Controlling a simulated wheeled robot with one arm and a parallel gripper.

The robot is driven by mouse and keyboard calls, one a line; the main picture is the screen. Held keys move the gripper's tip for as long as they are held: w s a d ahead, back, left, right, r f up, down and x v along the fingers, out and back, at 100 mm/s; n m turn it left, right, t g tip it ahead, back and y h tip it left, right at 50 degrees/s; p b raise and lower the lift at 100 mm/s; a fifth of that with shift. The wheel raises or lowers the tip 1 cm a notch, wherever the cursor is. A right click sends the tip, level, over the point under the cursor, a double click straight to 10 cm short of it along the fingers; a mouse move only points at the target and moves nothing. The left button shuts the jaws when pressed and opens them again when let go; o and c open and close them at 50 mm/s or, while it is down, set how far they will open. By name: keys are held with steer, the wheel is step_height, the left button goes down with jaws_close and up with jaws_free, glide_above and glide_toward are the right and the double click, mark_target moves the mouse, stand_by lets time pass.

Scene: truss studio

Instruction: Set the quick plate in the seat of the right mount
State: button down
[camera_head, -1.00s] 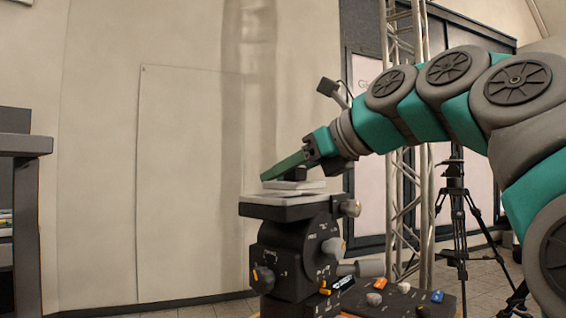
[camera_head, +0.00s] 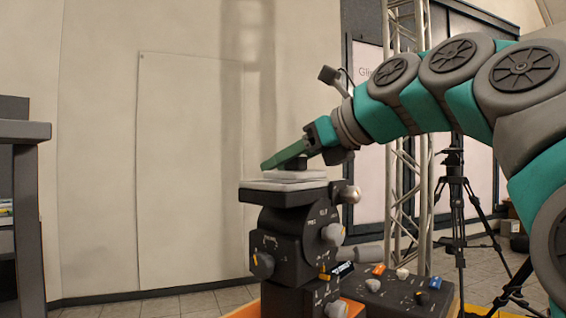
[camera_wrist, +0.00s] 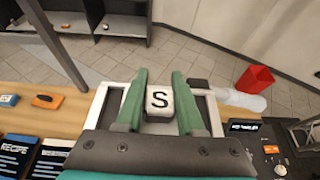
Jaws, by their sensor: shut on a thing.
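My gripper (camera_wrist: 160,88) has green fingers shut on a small raised block marked "S" (camera_wrist: 159,101) in the wrist view. The block appears to belong to the quick plate, a pale grey slab (camera_head: 298,176) below my fingers in the head view. The slab is level and directly over the pale top (camera_head: 262,185) of a black mount with knobs (camera_head: 283,245). The slab and the mount's top look very close; I cannot tell whether the slab is fully down in the seat. The seat's inside is hidden. Only one mount shows in the head view.
A black control box (camera_head: 400,293) with coloured switches stands right of the mount. A tripod (camera_head: 457,215) and a truss (camera_head: 408,210) stand behind my arm. The wrist view shows a wooden bench top (camera_wrist: 30,97) with cards and small items, and a red bin (camera_wrist: 256,79) on the floor.

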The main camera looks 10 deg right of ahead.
steer(key=shift+f, duration=0.75)
stand_by(1.0)
steer(key=shift+c, duration=2.2)
jaws_free()
steer(key=shift+f, duration=0.1)
